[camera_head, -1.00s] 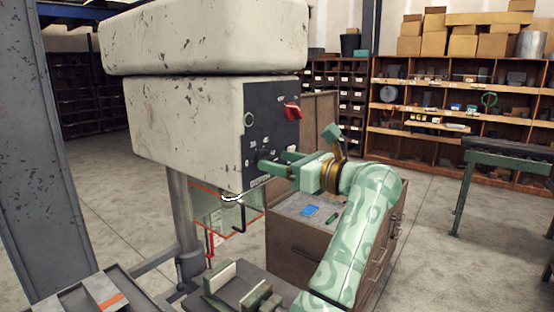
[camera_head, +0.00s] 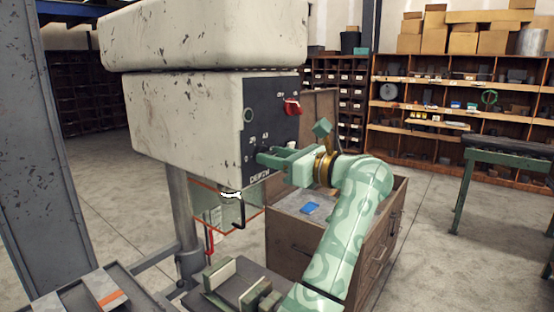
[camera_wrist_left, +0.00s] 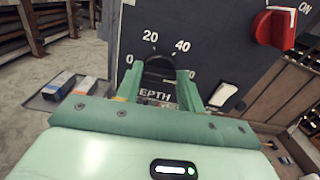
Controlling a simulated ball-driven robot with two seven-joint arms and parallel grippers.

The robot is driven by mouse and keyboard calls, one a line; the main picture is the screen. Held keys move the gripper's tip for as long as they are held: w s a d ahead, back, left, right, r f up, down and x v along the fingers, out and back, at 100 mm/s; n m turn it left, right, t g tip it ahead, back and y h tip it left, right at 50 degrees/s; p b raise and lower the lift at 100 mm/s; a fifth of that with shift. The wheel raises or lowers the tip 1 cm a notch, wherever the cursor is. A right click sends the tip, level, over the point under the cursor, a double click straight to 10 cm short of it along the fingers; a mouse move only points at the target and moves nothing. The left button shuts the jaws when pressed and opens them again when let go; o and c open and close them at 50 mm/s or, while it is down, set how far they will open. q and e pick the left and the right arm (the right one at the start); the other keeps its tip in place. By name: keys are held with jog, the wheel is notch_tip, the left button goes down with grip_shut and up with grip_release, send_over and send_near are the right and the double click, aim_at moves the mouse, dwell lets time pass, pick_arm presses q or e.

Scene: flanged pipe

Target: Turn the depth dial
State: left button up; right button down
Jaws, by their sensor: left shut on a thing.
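The depth dial (camera_wrist_left: 159,68) is a dark round knob on the dark control panel (camera_wrist_left: 205,35), with 0, 20 and 40 marked around it and a partly covered DEPTH label below. My left gripper (camera_wrist_left: 159,80) is shut on the dial, one finger on each side of it. In the head view my left gripper (camera_head: 264,157) reaches the lower part of the panel from the right, and the dial is mostly hidden behind its fingers. The dial's exact setting cannot be read. My right gripper is not in view.
A red switch knob (camera_head: 292,107) sits higher on the panel, also in the wrist view (camera_wrist_left: 274,27). A clear orange-edged guard (camera_head: 222,212) hangs below the worn white machine head (camera_head: 185,120). A brown cabinet (camera_head: 315,240) stands behind my arm.

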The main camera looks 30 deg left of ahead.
pick_arm(q)
jog(key=shift+s+f+n+b, duration=0.1)
jog(key=shift+f+n+b, duration=0.05)
jog(key=shift+n+b, duration=3.35)
jog(key=shift+w+f+n+b, duration=0.1)
jog(key=shift+f+n+b, duration=0.1)
jog(key=shift+n+b, duration=3.3)
jog(key=shift+s+f+n+b, duration=0.15)
jog(key=shift+n+b, duration=2.3)
jog(key=shift+n, duration=2.05)
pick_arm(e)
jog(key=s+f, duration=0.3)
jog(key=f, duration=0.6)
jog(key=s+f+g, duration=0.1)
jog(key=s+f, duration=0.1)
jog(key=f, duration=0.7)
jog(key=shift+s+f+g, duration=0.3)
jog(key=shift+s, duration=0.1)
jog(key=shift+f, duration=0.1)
pick_arm(q)
jog(key=o, duration=0.9)
jog(key=shift+o, duration=0.5)
jog(key=shift+r, duration=0.1)
jog(key=shift+d, duration=0.1)
